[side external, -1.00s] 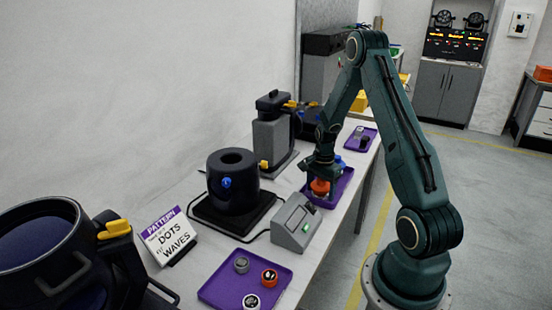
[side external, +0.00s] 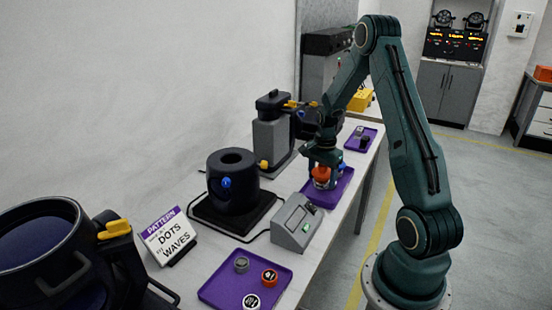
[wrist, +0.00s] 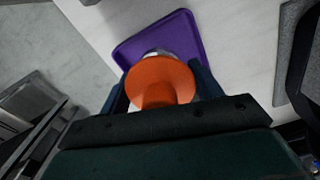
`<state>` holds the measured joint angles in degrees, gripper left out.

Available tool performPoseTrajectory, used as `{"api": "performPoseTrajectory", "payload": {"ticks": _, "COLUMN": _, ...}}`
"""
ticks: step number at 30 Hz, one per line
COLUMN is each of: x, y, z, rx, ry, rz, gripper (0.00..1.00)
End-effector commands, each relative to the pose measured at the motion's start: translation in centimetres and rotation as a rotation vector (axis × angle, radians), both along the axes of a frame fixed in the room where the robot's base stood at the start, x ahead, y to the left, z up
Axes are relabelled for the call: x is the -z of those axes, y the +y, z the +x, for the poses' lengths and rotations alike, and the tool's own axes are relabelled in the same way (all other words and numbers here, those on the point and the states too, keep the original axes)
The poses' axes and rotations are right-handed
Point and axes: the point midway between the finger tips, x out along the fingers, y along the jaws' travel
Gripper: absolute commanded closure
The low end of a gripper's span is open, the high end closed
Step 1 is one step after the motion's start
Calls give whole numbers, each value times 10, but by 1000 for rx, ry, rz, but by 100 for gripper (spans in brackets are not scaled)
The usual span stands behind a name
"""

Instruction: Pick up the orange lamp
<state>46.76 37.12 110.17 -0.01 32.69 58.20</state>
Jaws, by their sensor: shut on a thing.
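The orange lamp (side external: 321,173) is between the fingers of my gripper (side external: 322,180) in the side view. My gripper is shut on it and holds it upright over the middle purple tray (side external: 338,190). In the wrist view the orange lamp (wrist: 160,82) shows as a round orange flange with a narrower orange stem, with a finger on each side of it. A pale rounded part shows just beyond the flange. The purple tray (wrist: 130,50) lies behind it. I cannot tell how far the lamp is above the tray.
A grey box with a green button (side external: 297,222) stands just in front of the middle tray. A black par can (side external: 232,180) stands to its left. A near purple tray (side external: 225,292) holds several small round pieces. A sign (side external: 168,236) reads "PATTERN DOTS WAVES".

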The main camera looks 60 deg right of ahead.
Motion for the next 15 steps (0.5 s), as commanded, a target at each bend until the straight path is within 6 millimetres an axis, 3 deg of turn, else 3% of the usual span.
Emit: {"api": "performPoseTrajectory", "payload": {"ticks": 15, "x": -111, "y": -1, "z": 1, "rx": 0, "ry": -3, "rz": -4, "gripper": 64}}
